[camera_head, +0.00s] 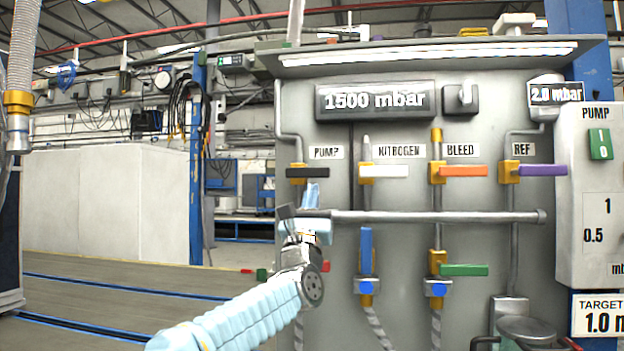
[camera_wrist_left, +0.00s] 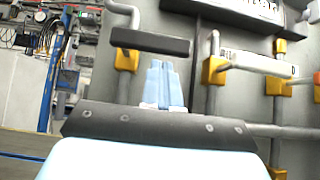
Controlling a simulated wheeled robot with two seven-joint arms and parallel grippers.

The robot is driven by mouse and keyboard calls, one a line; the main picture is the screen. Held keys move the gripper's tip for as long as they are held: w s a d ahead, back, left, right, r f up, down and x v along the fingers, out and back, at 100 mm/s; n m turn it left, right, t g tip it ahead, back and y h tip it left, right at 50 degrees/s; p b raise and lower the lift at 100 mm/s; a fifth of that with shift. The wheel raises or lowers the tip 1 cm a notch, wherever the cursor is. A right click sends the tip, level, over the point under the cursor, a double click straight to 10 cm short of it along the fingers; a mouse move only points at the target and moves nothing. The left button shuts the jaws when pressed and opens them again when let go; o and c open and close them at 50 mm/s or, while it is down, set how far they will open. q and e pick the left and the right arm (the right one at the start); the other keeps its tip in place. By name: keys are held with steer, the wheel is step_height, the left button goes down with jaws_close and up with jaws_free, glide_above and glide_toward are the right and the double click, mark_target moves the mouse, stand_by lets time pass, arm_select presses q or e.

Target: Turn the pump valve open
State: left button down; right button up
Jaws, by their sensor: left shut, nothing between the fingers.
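The pump valve has a black handle (camera_head: 308,172) on a yellow body (camera_head: 296,180), below the PUMP label (camera_head: 326,152). The handle lies level, pointing right, across the upright pipe. In the left wrist view the black handle (camera_wrist_left: 152,42) is just beyond my fingertips, with its yellow body (camera_wrist_left: 127,60) to the left. My left gripper (camera_head: 311,190) is shut and empty, its light-blue fingers pointing up just below the handle. The shut fingers also show in the left wrist view (camera_wrist_left: 164,80). I cannot tell whether they touch the handle. My right gripper is not in view.
To the right are the white nitrogen handle (camera_head: 386,171), orange bleed handle (camera_head: 463,171) and purple ref handle (camera_head: 542,170), all level. A grey horizontal pipe (camera_head: 430,217) runs below them. A blue handle (camera_head: 366,250) and green handle (camera_head: 464,270) sit lower. Left of the panel is open floor.

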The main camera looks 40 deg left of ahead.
arm_select(q)
steer(key=shift+a+r, duration=0.1)
steer(key=shift+r, duration=0.35)
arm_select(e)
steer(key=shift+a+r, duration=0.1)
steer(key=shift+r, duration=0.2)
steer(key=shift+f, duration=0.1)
